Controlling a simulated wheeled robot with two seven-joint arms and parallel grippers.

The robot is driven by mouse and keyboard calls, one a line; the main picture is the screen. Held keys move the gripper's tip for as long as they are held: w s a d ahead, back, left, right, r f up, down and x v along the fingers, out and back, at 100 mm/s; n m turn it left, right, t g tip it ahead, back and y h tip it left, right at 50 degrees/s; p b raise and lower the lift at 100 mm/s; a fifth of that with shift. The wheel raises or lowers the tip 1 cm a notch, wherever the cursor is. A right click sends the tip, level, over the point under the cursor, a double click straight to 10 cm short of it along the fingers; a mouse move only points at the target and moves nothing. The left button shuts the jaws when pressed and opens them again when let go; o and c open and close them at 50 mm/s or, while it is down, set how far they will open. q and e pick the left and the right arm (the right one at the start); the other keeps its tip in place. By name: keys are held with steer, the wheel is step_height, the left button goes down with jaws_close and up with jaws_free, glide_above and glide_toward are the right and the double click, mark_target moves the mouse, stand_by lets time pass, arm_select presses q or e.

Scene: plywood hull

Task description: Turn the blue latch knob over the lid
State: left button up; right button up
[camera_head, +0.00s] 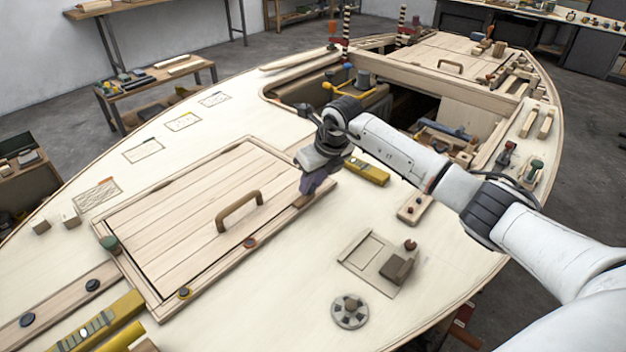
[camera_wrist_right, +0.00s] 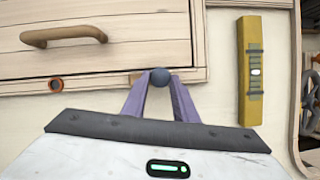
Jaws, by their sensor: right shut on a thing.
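The lid (camera_head: 190,220) is a planked wooden hatch with a curved handle (camera_head: 239,210); its lower right corner and handle also show in the wrist view (camera_wrist_right: 110,50). The round dark blue latch knob (camera_wrist_right: 160,76) is at the lid's edge in the wrist view. My right gripper (camera_head: 307,193) is at the lid's right corner, with its purple fingers (camera_wrist_right: 160,88) shut on the knob. In the head view the fingers hide the knob; a small wooden piece (camera_head: 301,202) shows beneath them. My left gripper is not in view.
A yellow spirit level (camera_head: 367,172) lies right of the gripper. An open hatch (camera_head: 410,105) lies behind my right arm. A round grey disc (camera_head: 350,311) sits in front.

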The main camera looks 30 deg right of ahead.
steer(key=m, duration=0.1)
steer(key=m+h, duration=0.1)
steer(key=m, duration=0.1)
steer(key=shift+a+m, duration=0.25)
steer(key=shift+m, duration=0.05)
steer(key=m, duration=0.1)
steer(key=m+h+b, duration=0.1)
steer(key=m, duration=0.1)
steer(key=m+h, duration=0.1)
steer(key=shift+w+a+f+m+g+b, duration=0.1)
steer(key=shift+w+a+m+g+b, duration=0.05)
steer(key=shift+a+m+g+b, duration=0.2)
steer(key=m+b, duration=0.1)
steer(key=m, duration=0.1)
steer(key=m+g+h+b, duration=0.1)
steer(key=m, duration=0.1)
steer(key=m+g+b, duration=0.1)
steer(key=m, duration=0.1)
steer(key=shift+w+a+h+b, duration=0.1)
steer(key=shift+w+h+b, duration=0.2)
steer(key=shift+h+b, duration=0.1)
steer(key=shift+m+g+b, duration=0.25)
steer(key=shift+m+b, duration=0.25)
steer(key=shift+m, duration=0.35)
steer(key=shift+w+m+g+b, duration=0.15)
steer(key=shift+m+g+b, duration=0.15)
steer(key=shift+m+b, duration=0.4)
steer(key=shift+m, duration=0.4)
steer(key=o, duration=1.1)
steer(key=shift+c, duration=0.2)
